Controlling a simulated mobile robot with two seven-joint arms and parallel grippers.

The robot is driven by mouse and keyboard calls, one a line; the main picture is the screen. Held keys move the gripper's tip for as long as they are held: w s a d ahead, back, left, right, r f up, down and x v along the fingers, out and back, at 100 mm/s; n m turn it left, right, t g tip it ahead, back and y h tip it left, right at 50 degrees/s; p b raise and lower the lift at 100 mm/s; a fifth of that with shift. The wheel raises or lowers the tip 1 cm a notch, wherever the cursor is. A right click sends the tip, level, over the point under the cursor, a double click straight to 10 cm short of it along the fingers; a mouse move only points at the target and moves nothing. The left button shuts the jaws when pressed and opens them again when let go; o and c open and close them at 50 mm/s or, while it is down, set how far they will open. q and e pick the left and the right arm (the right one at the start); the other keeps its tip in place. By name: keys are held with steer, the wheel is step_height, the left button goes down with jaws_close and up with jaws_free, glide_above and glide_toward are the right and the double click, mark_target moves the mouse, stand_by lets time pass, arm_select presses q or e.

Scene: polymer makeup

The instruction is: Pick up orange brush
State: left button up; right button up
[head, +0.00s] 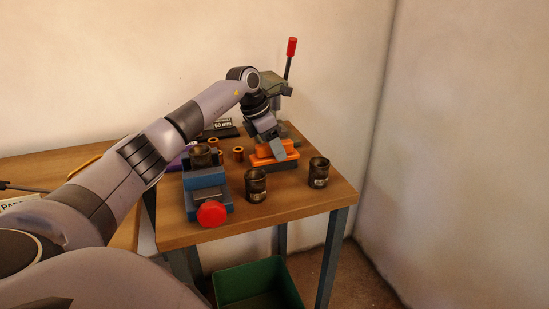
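The orange brush (262,158) lies near the back right of the wooden table, a block with an orange top and a dark lower part. My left gripper (277,149) reaches down from above and its fingertips are at the brush's top, overlapping it in the head view. The fingers hide part of the brush. I cannot tell whether they are closed on it or only around it. My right gripper does not show.
Dark metal cups (319,172) and (255,185) stand in front of the brush. A blue vise (206,181) with a red knob (211,213) is to the left. A lever press (289,60) stands behind. A green bin (257,284) is below the table (290,208).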

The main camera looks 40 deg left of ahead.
arm_select(q)
steer(key=c, duration=0.7)
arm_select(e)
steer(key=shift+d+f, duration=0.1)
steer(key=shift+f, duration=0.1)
arm_select(q)
steer(key=shift+r+b, duration=0.15)
steer(key=shift+b, duration=0.15)
step_height(320, 180, up, 20)
steer(key=p, duration=0.4)
steer(key=shift+r, duration=0.1)
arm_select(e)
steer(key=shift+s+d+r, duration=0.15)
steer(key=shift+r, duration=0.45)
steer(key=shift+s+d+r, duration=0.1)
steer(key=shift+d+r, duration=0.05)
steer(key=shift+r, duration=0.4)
arm_select(q)
steer(key=shift+o, duration=0.7)
